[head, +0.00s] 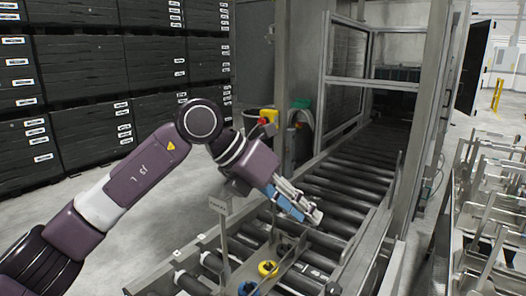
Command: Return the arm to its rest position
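My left arm (145,165) comes in from the left and is stretched out over the roller conveyor. My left gripper (308,214) is at its end, above the rollers (345,190) near the conveyor's left side. The gripper shows small and at a slant, and I cannot tell whether its fingers are apart. No object can be made out in it. My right gripper is not in the view.
The washer's metal frame (417,120) rises behind the gripper. Metal racks (490,215) stand on the right. Black crates (85,70) are stacked at back left. Grey floor lies left.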

